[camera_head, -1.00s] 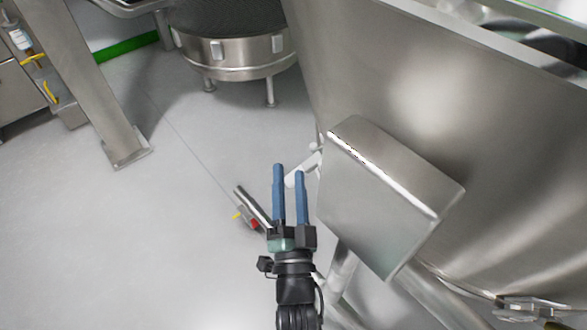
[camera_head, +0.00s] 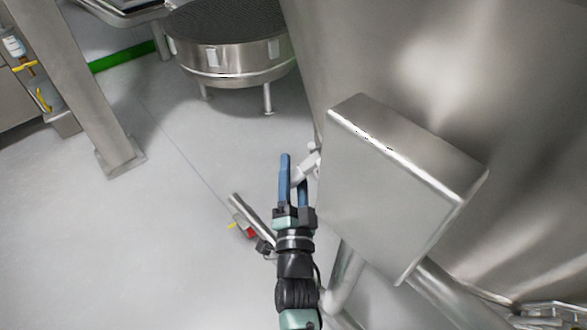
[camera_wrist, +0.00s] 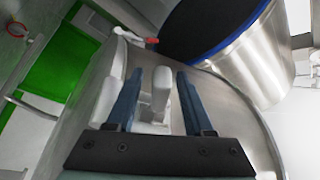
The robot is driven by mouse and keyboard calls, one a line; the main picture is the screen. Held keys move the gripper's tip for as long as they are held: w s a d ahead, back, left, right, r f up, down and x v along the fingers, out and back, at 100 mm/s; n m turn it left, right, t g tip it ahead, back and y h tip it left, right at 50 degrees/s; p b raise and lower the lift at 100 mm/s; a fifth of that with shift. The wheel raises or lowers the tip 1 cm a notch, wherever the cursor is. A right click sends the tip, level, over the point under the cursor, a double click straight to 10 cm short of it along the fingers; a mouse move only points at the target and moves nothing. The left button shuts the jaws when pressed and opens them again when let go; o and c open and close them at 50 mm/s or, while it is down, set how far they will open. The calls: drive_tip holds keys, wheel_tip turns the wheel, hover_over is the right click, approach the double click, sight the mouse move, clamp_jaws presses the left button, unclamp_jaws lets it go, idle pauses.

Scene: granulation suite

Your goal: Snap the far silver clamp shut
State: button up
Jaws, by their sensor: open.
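A pale silver clamp (camera_head: 311,160) sticks out at the left side of the large steel vessel, just past the boxy steel housing. In the wrist view its light lever (camera_wrist: 161,88) stands upright between my two blue fingers, with a pale base below it. My gripper (camera_head: 294,170) is open, its fingers pointing away from me beside the clamp. In the wrist view the gripper (camera_wrist: 159,74) has a finger on each side of the lever, with small gaps visible. I cannot tell whether either finger touches it. The fingers partly hide the clamp's lower part.
The steel housing (camera_head: 390,190) stands close to the right of my gripper. A steel pipe with a red part (camera_head: 250,232) is at the left of my wrist. A round steel sieve (camera_head: 230,60) stands behind. The floor at left is clear.

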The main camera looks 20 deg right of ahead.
drive_tip(key=shift+w+d+r, duration=0.15)
drive_tip(key=shift+w, duration=0.45)
clamp_jaws()
idle(1.1)
